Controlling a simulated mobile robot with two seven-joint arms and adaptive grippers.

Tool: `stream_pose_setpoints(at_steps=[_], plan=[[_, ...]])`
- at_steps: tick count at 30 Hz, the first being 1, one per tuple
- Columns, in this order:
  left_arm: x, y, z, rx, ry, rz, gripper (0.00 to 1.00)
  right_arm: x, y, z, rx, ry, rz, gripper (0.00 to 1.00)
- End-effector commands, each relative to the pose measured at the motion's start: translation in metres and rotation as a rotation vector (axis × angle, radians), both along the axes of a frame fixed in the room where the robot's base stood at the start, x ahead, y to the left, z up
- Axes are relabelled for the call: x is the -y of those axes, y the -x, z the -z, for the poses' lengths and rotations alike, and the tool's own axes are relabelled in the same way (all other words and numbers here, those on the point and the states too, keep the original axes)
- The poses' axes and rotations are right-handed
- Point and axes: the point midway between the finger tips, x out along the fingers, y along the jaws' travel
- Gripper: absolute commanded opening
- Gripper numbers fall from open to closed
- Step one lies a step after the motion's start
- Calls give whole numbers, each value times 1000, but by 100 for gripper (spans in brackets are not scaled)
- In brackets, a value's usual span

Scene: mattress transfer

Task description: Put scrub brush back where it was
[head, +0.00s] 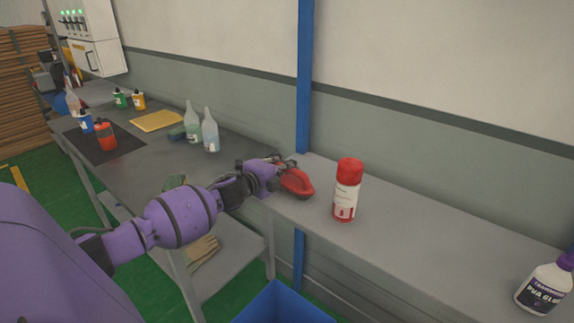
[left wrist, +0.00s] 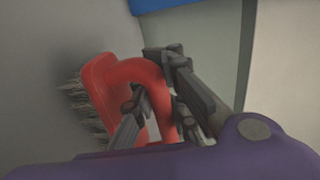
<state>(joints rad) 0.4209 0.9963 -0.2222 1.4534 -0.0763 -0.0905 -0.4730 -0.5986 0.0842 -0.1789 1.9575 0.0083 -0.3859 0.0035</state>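The red scrub brush (head: 297,182) is at the left end of the grey shelf, beside the blue post, in the head view. In the left wrist view the brush (left wrist: 105,90) shows its red body, looped handle and pale bristles facing the grey surface at left. I cannot tell whether the bristles touch it. My left gripper (head: 283,164) is at the brush. In the wrist view its fingers (left wrist: 158,88) lie on either side of the handle, one inside the loop, and appear shut on it. My right gripper is not in view.
A red-capped spray can (head: 346,192) stands just right of the brush. A glue bottle (head: 545,287) is at far right. The darker table (head: 140,175) holds two clear bottles (head: 201,130). A blue post (head: 304,75) rises behind; a blue bin (head: 283,305) is below.

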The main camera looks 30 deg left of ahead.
Motion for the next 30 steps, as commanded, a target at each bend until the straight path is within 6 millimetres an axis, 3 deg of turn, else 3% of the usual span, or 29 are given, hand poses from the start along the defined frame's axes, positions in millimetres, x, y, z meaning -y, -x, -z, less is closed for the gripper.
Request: stream_pose_setpoints(at_steps=[1, 6, 17, 23, 30], plan=[[0, 0, 1, -1, -1, 0, 12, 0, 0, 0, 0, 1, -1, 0], [0, 0, 0, -1, -1, 0, 31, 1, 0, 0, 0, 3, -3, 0], [0, 0, -4, -1, -1, 0, 31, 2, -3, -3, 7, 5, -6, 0], [-2, 28, -6, -4, -1, 1, 31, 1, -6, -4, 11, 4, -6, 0], [-5, 77, -12, -5, -2, 0, 31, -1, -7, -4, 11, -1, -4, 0]])
